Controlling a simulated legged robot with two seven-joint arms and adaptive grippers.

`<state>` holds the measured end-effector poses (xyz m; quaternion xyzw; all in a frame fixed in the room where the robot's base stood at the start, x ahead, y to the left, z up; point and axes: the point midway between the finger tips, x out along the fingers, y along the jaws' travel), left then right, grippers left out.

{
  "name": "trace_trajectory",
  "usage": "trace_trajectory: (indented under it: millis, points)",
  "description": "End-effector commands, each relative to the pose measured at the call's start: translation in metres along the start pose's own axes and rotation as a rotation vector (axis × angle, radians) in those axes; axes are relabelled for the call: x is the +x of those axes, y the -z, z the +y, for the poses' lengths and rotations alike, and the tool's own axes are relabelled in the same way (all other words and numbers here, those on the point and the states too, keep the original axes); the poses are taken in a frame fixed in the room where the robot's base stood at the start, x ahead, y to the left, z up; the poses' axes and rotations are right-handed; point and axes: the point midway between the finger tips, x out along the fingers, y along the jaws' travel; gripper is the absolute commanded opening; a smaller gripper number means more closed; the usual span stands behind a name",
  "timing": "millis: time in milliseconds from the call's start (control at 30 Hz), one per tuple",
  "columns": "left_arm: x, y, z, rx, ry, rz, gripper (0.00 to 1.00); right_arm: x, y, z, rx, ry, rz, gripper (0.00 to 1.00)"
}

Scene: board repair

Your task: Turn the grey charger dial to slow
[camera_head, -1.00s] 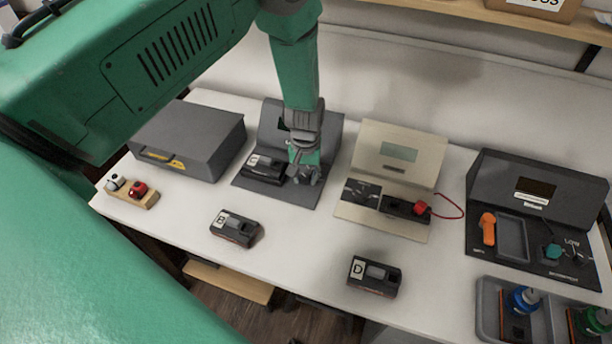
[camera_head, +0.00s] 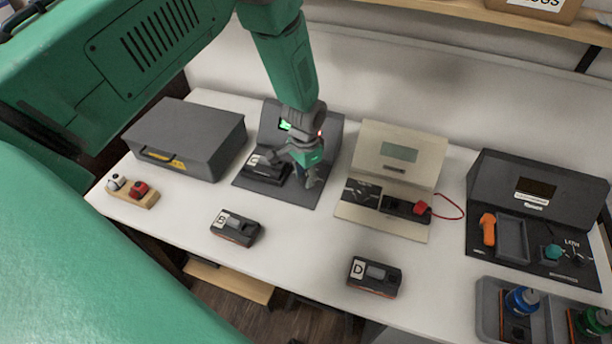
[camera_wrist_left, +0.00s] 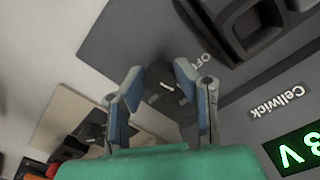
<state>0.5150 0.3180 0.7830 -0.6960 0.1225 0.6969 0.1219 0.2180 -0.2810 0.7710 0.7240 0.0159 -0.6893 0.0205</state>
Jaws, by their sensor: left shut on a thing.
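The grey charger (camera_head: 325,135) stands at the back of the table, left of centre. A battery pack marked C (camera_head: 262,168) sits on its base. My left gripper (camera_head: 312,180) is low over the right part of that base and hides the dial there. In the left wrist view the dark dial (camera_wrist_left: 163,85), with a light pointer mark, lies between the blue-padded fingers of my left gripper (camera_wrist_left: 160,92), which is shut on it. An OFF label shows beside it. The charger's green lit display (camera_wrist_left: 298,147) reads partly "8 V". My right gripper is not in view.
A beige tester (camera_head: 400,150) with a red lead stands just right of the charger. A dark grey case (camera_head: 190,135) is to its left. Batteries B (camera_head: 235,228) and D (camera_head: 375,277) lie in front. A dark station (camera_head: 535,190) stands far right.

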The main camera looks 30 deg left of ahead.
Motion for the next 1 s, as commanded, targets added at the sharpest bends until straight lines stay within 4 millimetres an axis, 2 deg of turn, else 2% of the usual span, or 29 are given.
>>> trace_trajectory:
  millis: [400,933,967,1000]
  points:
    - [-0.0003,0.0000,-0.0018,0.180,0.001,0.001,0.00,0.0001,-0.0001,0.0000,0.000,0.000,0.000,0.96]
    - [-0.0005,0.0001,-0.0023,0.202,0.002,0.001,0.00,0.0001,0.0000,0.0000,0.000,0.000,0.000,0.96]
    - [-0.0005,0.0001,-0.0023,0.202,0.002,0.001,0.29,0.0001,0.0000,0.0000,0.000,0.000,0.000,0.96]
    - [-0.0005,0.0001,-0.0023,0.202,0.002,0.001,0.43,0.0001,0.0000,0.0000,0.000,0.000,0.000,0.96]
